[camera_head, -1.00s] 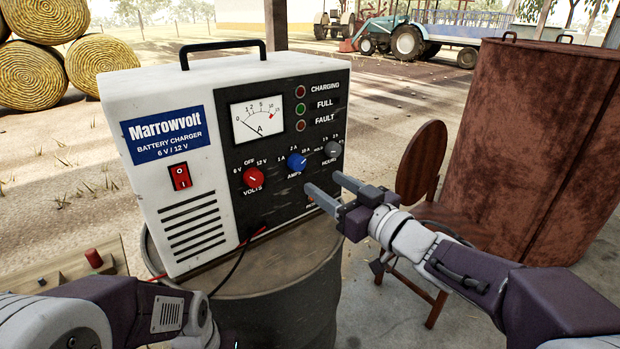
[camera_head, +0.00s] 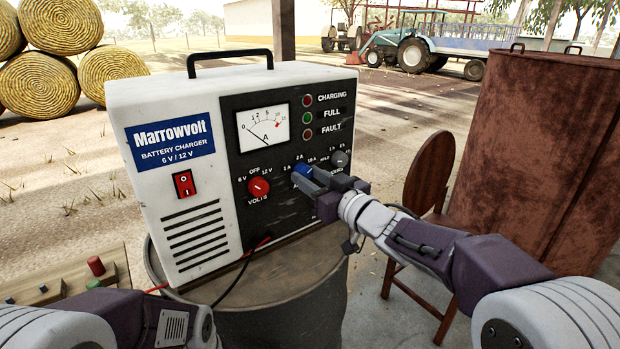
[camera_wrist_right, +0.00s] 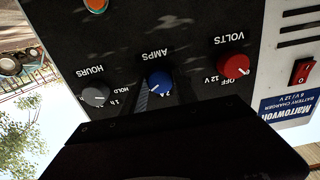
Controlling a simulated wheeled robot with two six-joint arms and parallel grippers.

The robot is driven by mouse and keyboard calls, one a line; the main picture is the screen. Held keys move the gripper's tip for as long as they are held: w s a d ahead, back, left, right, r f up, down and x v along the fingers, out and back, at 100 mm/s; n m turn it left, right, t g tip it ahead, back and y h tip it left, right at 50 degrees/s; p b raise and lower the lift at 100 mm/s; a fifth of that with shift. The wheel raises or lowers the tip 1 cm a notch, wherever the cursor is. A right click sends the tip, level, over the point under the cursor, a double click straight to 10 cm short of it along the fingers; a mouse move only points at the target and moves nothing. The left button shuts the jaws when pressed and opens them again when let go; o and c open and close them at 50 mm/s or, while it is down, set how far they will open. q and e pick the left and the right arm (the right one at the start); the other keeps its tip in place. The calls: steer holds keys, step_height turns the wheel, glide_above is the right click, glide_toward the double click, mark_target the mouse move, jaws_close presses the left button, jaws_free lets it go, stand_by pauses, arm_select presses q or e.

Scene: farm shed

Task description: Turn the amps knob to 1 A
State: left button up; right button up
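The white and black Marrowvolt battery charger (camera_head: 190,100) stands on a metal drum. Its blue AMPS knob (camera_head: 302,168) sits between the red VOLTS knob (camera_head: 259,189) and the grey HOURS knob (camera_head: 340,159). My right gripper (camera_head: 318,178) is at the blue knob, its fingers partly covering it in the head view. In the right wrist view, upside down, the blue knob (camera_wrist_right: 158,83) lies between the dark fingers, its white mark near the 2 A label. Whether the fingers press on it is unclear. My left arm shows at the lower left, its gripper out of view.
The drum top (camera_head: 290,270) carries the charger, with red and black leads in front. A wooden chair (camera_head: 428,175) and a rusty tank (camera_head: 540,150) stand right.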

jaws_close()
steer(key=shift+n, duration=0.3)
steer(key=n+b, duration=0.2)
steer(key=n, duration=0.3)
steer(key=shift+f+n, duration=0.1)
steer(key=shift+n, duration=0.2)
steer(key=n+b, duration=0.2)
steer(key=n, duration=0.3)
steer(key=shift+d, duration=0.1)
steer(key=n+b, duration=0.3)
steer(key=n, duration=0.3)
steer(key=shift+n, duration=0.3)
steer(key=n+b, duration=0.2)
steer(key=n, duration=0.4)
steer(key=shift+b, duration=0.35)
